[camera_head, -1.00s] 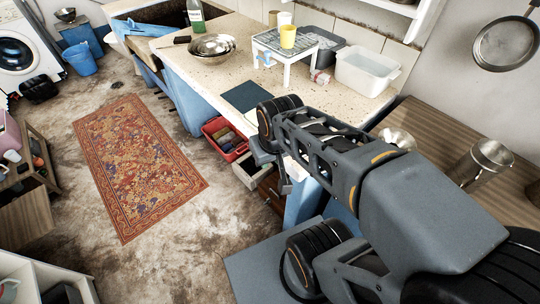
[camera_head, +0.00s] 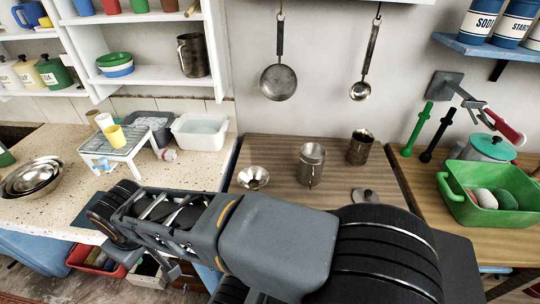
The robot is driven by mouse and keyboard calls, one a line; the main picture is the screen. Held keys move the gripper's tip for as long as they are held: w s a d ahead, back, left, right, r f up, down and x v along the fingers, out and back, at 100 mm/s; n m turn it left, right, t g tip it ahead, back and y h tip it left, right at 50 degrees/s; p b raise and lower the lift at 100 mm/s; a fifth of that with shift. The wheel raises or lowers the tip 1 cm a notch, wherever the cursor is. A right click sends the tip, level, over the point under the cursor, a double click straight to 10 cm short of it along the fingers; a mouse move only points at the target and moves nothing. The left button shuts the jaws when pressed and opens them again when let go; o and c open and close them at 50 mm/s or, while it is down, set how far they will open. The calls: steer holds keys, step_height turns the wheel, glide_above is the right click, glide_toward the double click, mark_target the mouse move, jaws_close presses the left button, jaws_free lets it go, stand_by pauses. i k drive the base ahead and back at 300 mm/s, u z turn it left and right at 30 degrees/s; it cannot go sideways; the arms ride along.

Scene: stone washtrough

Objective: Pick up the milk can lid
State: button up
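A small grey metal lid with a knob (camera_head: 367,196), which looks like the milk can lid, lies on the wooden board at the back, just behind my arm. Its near edge is close to the arm's outline and may be partly hidden. A metal can (camera_head: 311,168) stands upright to its left, apart from it. My gripper (camera_head: 170,271) hangs low at the left, below the far end of my arm and well away from the lid. It is mostly hidden by the arm, and its fingers are too unclear to judge.
A shiny funnel-like piece (camera_head: 253,177) and a dark metal mug (camera_head: 361,147) share the wooden board (camera_head: 275,150). A green basin (camera_head: 495,198) stands at the right. A small table (camera_head: 112,150) and a white tub (camera_head: 200,131) stand on the left counter. Pans hang above.

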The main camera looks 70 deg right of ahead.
mark_target(360, 195)
steer(key=k, duration=0.5)
steer(key=u, duration=1.6)
steer(key=i, duration=0.65)
steer(key=z, duration=4.25)
steer(key=i, duration=0.5)
steer(key=z, duration=0.95)
